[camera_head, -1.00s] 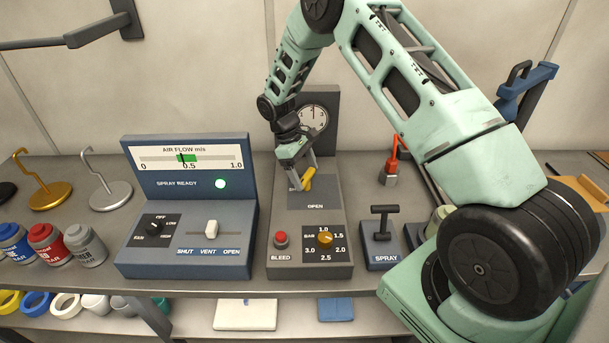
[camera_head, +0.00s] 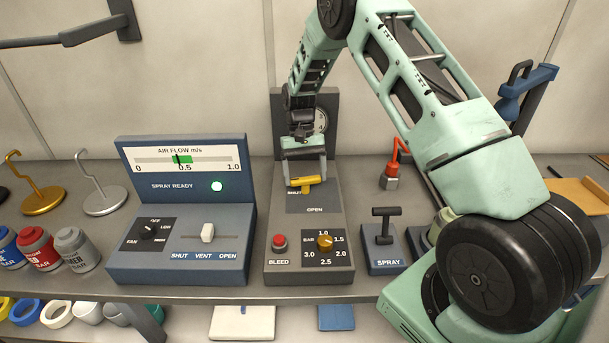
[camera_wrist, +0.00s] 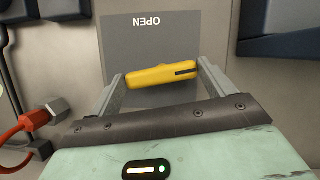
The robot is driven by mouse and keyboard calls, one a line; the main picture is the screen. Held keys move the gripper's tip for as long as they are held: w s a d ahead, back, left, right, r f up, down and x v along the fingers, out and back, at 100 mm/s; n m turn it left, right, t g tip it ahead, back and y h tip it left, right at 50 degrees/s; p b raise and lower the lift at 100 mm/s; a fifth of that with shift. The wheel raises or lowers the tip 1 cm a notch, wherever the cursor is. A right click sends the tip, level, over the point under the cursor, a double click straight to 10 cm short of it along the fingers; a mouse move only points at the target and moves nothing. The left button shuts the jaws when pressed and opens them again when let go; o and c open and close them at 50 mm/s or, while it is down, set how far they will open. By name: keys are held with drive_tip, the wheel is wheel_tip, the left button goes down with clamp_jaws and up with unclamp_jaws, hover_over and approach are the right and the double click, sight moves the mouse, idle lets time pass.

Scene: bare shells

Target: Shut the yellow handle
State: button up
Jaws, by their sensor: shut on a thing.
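The yellow handle (camera_head: 309,181) is on the grey panel (camera_head: 314,221) of the bleed unit, lying crosswise by the SHUT label (camera_head: 294,194). The OPEN label (camera_head: 314,210) is nearer the front. My gripper (camera_head: 305,180) is shut on the handle from above, one finger at each end. The wrist view shows the handle (camera_wrist: 163,74) between the two fingers, slightly tilted in the picture, with a dark slot at its right end. The handle's pivot is mostly hidden.
A red button (camera_head: 279,242) and a BAR dial (camera_head: 325,242) sit in front on the same unit. The blue air flow box (camera_head: 180,245) stands left, the black SPRAY lever (camera_head: 383,220) right. A gauge (camera_head: 320,120) is partly hidden behind my wrist.

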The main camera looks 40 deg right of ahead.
drive_tip(key=shift+w+d+m+t+y, duration=0.1)
drive_tip(key=shift+m+t+y, duration=0.2)
drive_tip(key=shift+m, duration=0.8)
drive_tip(key=shift+r, duration=0.1)
drive_tip(key=o, duration=0.9)
drive_tip(key=b+v, duration=0.4)
drive_tip(key=v, duration=1.3)
drive_tip(key=shift+d, duration=0.15)
drive_tip(key=shift+r, duration=0.1)
